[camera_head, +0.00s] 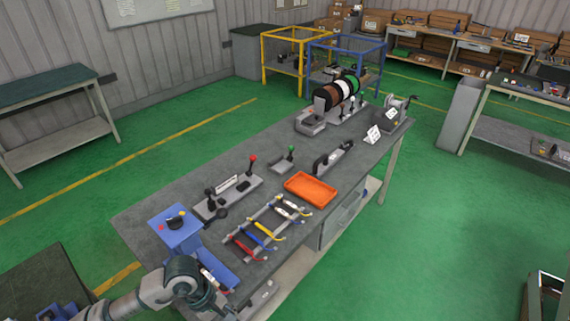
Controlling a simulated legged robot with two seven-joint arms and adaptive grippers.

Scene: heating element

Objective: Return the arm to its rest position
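My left arm comes in from the bottom left. Its dark gripper (213,301) is at the near left end of the grey workbench (150,208), beside a blue device (178,229) with a black knob on top. The fingers are partly cut off by the bottom edge and too small to tell open from shut. I cannot tell whether it touches or holds anything. A blue part with a white piece (213,279) lies right by the gripper, partly hidden by my arm. My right gripper is out of view.
On the bench are a rack of colored-handled tools (264,232), an orange tray (311,189), a lever unit (228,196) and wire spools (341,91). A dark surface (40,280) stands at bottom left.

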